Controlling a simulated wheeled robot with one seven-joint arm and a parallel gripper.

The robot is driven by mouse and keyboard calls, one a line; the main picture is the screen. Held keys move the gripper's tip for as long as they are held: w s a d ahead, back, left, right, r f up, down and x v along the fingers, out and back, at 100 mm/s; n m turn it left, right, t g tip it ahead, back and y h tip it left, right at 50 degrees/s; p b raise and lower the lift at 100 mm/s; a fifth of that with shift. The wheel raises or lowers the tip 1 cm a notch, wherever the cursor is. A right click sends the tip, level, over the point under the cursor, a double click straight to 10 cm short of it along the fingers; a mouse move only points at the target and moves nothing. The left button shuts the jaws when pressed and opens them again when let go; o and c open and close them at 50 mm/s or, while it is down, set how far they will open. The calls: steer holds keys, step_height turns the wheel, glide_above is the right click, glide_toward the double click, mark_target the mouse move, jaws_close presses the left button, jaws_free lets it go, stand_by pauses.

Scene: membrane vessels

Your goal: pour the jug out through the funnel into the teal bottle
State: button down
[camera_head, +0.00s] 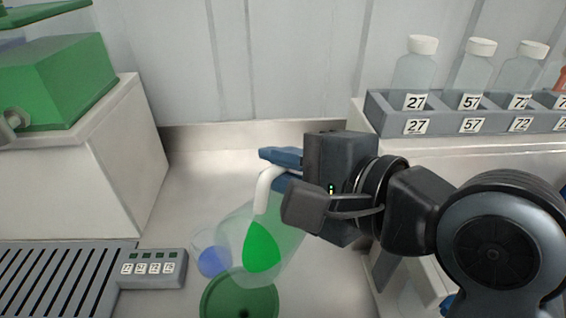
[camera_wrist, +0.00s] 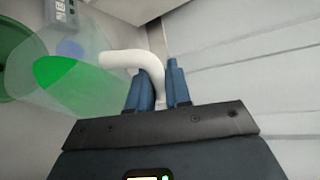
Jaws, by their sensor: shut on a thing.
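My gripper (camera_head: 280,163) is shut on the white handle (camera_head: 264,190) of the jug. The clear jug (camera_head: 290,232) hangs tilted below and left of the fingers, with green liquid (camera_head: 262,248) inside. In the wrist view the blue fingers (camera_wrist: 160,85) pinch the handle (camera_wrist: 130,59), and the jug (camera_wrist: 100,90) with its green liquid is at left. The green funnel (camera_head: 240,297) is at the bottom edge of the head view, just below the jug, and partly cut off. No teal bottle can be made out. I cannot tell whether liquid is flowing.
A clear vessel with blue liquid (camera_head: 211,260) stands left of the jug. A grey slotted tray (camera_head: 60,282) with number tags is at lower left. A green box (camera_head: 55,82) sits on a white block. A rack (camera_head: 440,122) of numbered bottles is at right. The bench behind is clear.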

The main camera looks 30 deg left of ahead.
steer(key=shift+s+r+n, duration=0.2)
steer(key=shift+s+n, duration=0.2)
steer(key=shift+s, duration=0.1)
steer(key=shift+s, duration=0.1)
steer(key=shift+s+r+n+t+y, duration=0.15)
steer(key=shift+s+r+n+t, duration=0.2)
steer(key=shift+s, duration=0.45)
steer(key=shift+s+r+n+t+y, duration=0.15)
steer(key=shift+s+r+n+t, duration=0.2)
steer(key=shift+s, duration=0.4)
steer(key=shift+s+b, duration=0.15)
steer(key=shift+b, duration=0.15)
steer(key=shift+s+r+n+y+b, duration=0.15)
steer(key=shift+s+r+n+b, duration=0.1)
steer(key=shift+s+n, duration=0.2)
steer(key=shift+s+r+n+y+b, duration=0.15)
steer(key=shift+s+r+n, duration=0.15)
steer(key=shift+s, duration=0.2)
steer(key=shift+s+t, duration=0.1)
steer(key=shift+t, duration=0.2)
